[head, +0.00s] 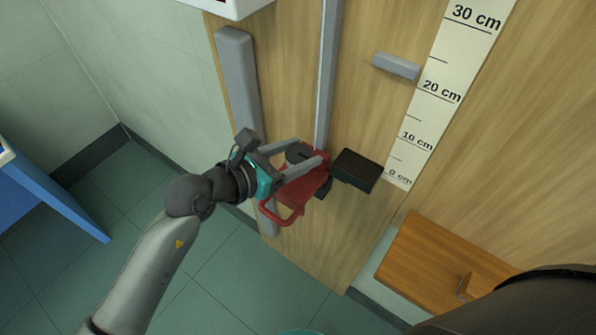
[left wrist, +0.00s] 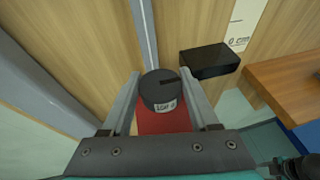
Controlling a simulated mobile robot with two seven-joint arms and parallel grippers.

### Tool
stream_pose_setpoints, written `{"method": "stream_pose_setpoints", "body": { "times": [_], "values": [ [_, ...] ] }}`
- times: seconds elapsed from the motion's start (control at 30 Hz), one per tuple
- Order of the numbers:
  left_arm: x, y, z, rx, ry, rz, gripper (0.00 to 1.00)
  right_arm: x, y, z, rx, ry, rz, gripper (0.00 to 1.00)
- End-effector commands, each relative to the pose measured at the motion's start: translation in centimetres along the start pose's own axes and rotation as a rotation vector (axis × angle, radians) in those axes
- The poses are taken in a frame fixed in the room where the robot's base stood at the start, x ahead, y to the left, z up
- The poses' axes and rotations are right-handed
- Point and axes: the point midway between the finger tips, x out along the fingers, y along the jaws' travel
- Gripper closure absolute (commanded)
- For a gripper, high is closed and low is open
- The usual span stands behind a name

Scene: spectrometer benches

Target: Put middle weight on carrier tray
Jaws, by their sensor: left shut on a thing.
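A dark grey, slotted round weight (head: 298,154) with a small white label sits between the fingers of my left gripper (head: 310,152). It shows close up in the left wrist view (left wrist: 161,88), with the gripper's fingers on either side. The gripper is shut on it. The red carrier tray (head: 290,198), with a looped red handle, is right below the weight, beside the grey vertical rail. In the left wrist view the tray (left wrist: 163,122) shows under the weight. I cannot tell whether the weight touches the tray.
A black box (head: 357,170) stands just right of the tray. A grey block (head: 396,66) and a centimetre scale (head: 435,95) are on the wooden panel. A wooden shelf (head: 430,262) is at lower right, a blue table (head: 45,195) at far left.

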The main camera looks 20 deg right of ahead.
Motion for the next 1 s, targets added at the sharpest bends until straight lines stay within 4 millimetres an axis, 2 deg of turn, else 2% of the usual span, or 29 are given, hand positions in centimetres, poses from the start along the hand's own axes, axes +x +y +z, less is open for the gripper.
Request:
{"method": "stream_pose_setpoints", "body": {
  "times": [0.17,0.43,0.83,0.87,1.0],
  "values": [
    [0.4,0.0,-1.1,0.001,-0.001,0.0,0.98,0.4,0.0,0.0,0.0,0.002,0.0,0.5],
    [1.7,0.0,-4.8,-0.001,0.001,0.001,0.98,1.8,-0.1,0.1,0.001,0.002,-0.001,0.5],
    [1.9,0.0,-5.1,0.001,-0.002,0.001,0.98,1.9,-0.3,0.0,0.002,0.002,-0.004,0.5],
    [1.9,0.0,-5.1,0.001,-0.001,0.001,0.37,1.9,-0.3,0.0,0.002,0.002,-0.003,0.5],
    [1.9,0.0,-5.1,0.001,-0.001,0.0,0.21,1.9,-0.3,0.0,0.002,0.002,-0.003,0.5]
  ]
}}
